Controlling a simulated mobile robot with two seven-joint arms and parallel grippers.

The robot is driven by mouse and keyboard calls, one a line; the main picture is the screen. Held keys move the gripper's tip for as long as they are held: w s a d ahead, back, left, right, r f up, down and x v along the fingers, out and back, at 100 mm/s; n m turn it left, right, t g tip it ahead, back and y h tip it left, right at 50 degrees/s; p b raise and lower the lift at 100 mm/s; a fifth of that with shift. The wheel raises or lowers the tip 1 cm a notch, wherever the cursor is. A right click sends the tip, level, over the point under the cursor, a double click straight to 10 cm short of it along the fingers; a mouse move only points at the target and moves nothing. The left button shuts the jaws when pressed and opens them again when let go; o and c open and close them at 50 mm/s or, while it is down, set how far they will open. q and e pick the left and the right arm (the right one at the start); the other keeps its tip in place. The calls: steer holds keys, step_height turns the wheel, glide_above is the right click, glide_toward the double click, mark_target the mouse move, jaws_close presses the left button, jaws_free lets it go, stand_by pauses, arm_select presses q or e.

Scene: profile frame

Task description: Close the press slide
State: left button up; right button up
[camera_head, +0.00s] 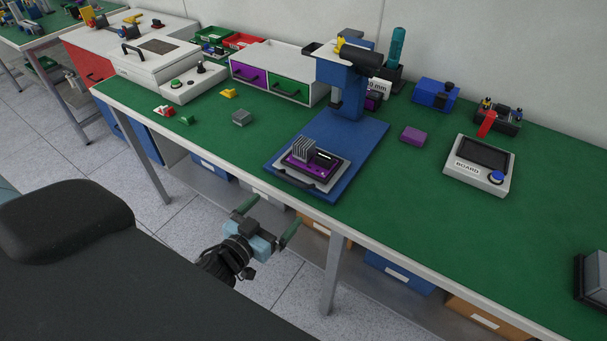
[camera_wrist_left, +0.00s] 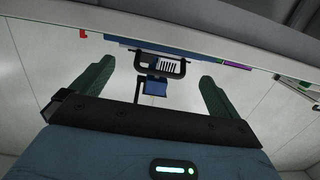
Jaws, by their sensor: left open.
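The blue press (camera_head: 348,88) stands on the green table, its blue base plate (camera_head: 366,142) reaching to the front edge. Its grey slide (camera_head: 331,183) is out at the front of the base, clear of the press head, and carries a purple fixture with a grey finned block (camera_head: 303,148). The slide's dark handle (camera_head: 291,180) faces the front edge; it also shows in the left wrist view (camera_wrist_left: 182,68). My left gripper (camera_head: 268,219) is open and empty, off the table's front edge and apart from the handle. In the left wrist view its green fingers (camera_wrist_left: 156,72) appear either side of the handle.
A white drawer unit (camera_head: 270,72) stands left of the press. A small grey block (camera_head: 241,118) lies on the table to the left. A purple block (camera_head: 413,135) and the BOARD device (camera_head: 480,163) are to the right. Bins stand on the shelf under the table.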

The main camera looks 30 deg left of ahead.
mark_target(290, 181)
arm_select(q)
steer(key=shift+t+h, duration=0.4)
steer(key=shift+t, duration=0.2)
steer(key=w+r, duration=0.3)
steer(key=shift+w+a, duration=0.2)
steer(key=shift+a, duration=0.1)
steer(key=shift+w+d, duration=0.15)
steer(key=shift+w, duration=1.8)
steer(key=shift+w+d, duration=0.15)
steer(key=shift+w, duration=1.75)
